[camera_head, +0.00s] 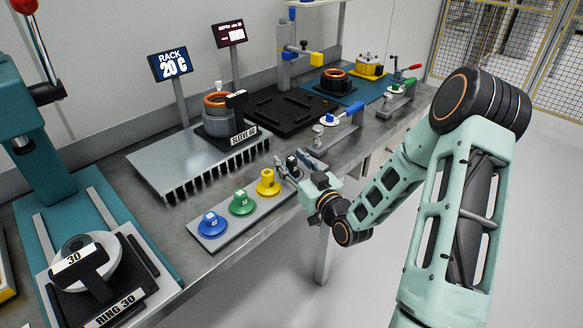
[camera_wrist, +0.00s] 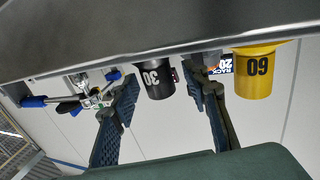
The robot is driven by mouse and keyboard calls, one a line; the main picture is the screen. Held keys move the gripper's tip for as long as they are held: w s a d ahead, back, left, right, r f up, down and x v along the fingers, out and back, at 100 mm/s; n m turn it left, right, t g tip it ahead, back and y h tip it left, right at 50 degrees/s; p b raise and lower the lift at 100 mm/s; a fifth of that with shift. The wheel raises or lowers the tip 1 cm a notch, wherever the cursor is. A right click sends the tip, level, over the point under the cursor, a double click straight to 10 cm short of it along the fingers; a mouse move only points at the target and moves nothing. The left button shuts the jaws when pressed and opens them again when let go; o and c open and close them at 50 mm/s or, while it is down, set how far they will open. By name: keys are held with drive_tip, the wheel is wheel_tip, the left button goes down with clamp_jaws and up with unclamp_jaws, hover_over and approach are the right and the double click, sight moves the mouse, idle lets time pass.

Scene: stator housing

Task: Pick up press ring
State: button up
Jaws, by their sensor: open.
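A black cylindrical piece marked "30" (camera_wrist: 157,80) stands between the spread fingers of my gripper (camera_wrist: 162,82) in the wrist view, which looks upside down. A gap shows on each side of it. In the head view the black piece (camera_head: 292,163) stands at the right end of a grey tray (camera_head: 222,240), with my gripper (camera_head: 294,170) around it, open. No piece is labelled press ring; this black one may be it. A fixture labelled "RING 30" (camera_head: 118,307) sits under the press at lower left, holding a white disc (camera_head: 104,283) with a dark round part.
Yellow (camera_head: 267,184), green (camera_head: 241,204) and blue (camera_head: 213,225) flanged pieces stand in the same tray. The yellow one, marked 60, is close beside one finger in the wrist view (camera_wrist: 253,75). A blue-handled clamp (camera_head: 340,123) stands just behind. A finned plate (camera_head: 170,160) lies left.

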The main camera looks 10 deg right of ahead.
drive_tip(key=shift+c, duration=0.4)
clamp_jaws()
drive_tip(key=shift+r, duration=0.1)
